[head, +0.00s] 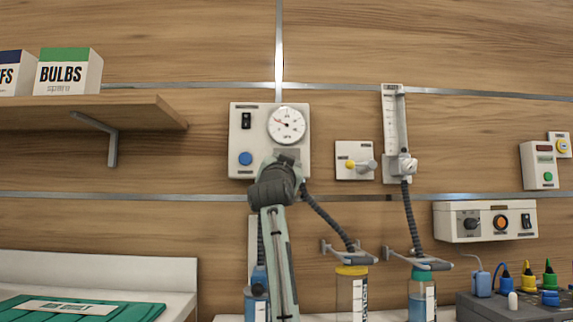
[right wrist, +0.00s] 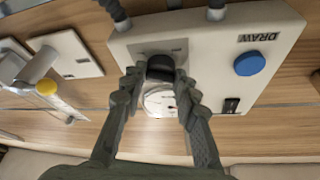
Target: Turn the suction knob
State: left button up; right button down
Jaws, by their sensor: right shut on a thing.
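The suction unit (head: 238,135) is a pale wall box with a round gauge (head: 286,124) at its upper right, a black rocker switch and a blue button. Its dark suction knob (right wrist: 161,68) shows in the right wrist view, between the fingers of my right gripper (right wrist: 160,80). The fingers are shut on the knob, one on each side. In the head view my right gripper (head: 287,158) reaches up to the box just below the gauge, and it hides the knob. The gauge needle points to the left. My left gripper is not in view.
A small plate with a yellow knob (head: 350,164) and a flowmeter (head: 394,130) are on the wall to the right. Dark hoses run down to jars (head: 351,293) below. A shelf (head: 90,113) with boxes is at the left. A control box (head: 484,222) is at the right.

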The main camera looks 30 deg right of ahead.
dwell(0.3)
jog(key=c, duration=1.2)
grip_release()
jog(key=shift+o, duration=0.2)
jog(key=v, duration=1.2)
